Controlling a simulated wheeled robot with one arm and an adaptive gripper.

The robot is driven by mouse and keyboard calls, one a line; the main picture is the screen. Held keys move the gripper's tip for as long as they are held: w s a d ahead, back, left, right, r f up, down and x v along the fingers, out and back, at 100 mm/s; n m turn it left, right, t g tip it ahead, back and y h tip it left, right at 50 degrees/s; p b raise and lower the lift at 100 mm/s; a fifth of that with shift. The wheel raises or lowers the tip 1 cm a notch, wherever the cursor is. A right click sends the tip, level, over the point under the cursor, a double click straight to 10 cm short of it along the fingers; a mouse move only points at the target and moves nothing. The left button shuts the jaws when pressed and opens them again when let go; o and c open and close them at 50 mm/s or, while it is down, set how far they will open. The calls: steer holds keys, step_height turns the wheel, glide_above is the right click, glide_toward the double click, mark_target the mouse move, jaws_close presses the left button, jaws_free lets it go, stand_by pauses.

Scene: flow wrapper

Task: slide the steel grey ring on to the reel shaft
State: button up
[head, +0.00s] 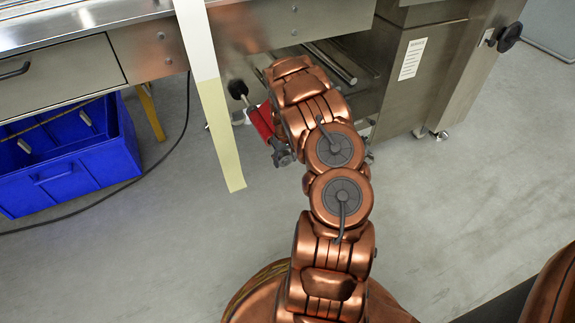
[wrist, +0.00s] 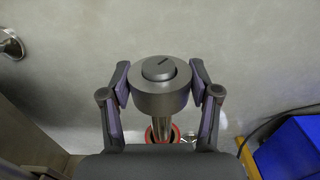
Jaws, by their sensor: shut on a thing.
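In the wrist view my gripper (wrist: 160,92) is shut on the steel grey ring (wrist: 146,101), one finger on each side. A dark round cap with a slot (wrist: 158,69) fills the middle of the ring. The bright reel shaft (wrist: 161,128) shows just below the ring and runs back to a red collar (wrist: 149,134). The ring looks in line with the shaft, but I cannot tell how far it is over it. In the head view my arm hides the ring and most of the gripper; a red part (head: 262,121) shows beside the arm.
A blue crate (head: 70,170) stands on the floor at left, also in the wrist view (wrist: 290,148). A pale film strip (head: 218,120) hangs left of my arm. A black knob (head: 237,88) projects below the steel machine (head: 440,70). The floor in front is clear.

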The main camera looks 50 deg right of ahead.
steer(key=shift+w+d+f+b, duration=0.1)
steer(key=shift+w+d+b, duration=0.3)
steer(key=shift+w, duration=0.65)
steer(key=shift+w+d+b, duration=0.35)
steer(key=shift+w+b, duration=0.1)
steer(key=shift+w, duration=0.6)
steer(key=shift+w+d+f+b, duration=0.1)
steer(key=shift+w+d+b, duration=0.3)
steer(key=shift+w, duration=0.65)
steer(key=shift+w+d+r+b, duration=0.15)
steer(key=shift+w+d, duration=0.1)
steer(key=shift+w, duration=0.45)
steer(key=shift+w+d+b, duration=0.15)
steer(key=shift+w+d, duration=0.05)
steer(key=shift+w, duration=0.5)
steer(key=o, duration=1.3)
steer(key=shift+c, duration=0.2)
steer(key=shift+s, duration=0.1)
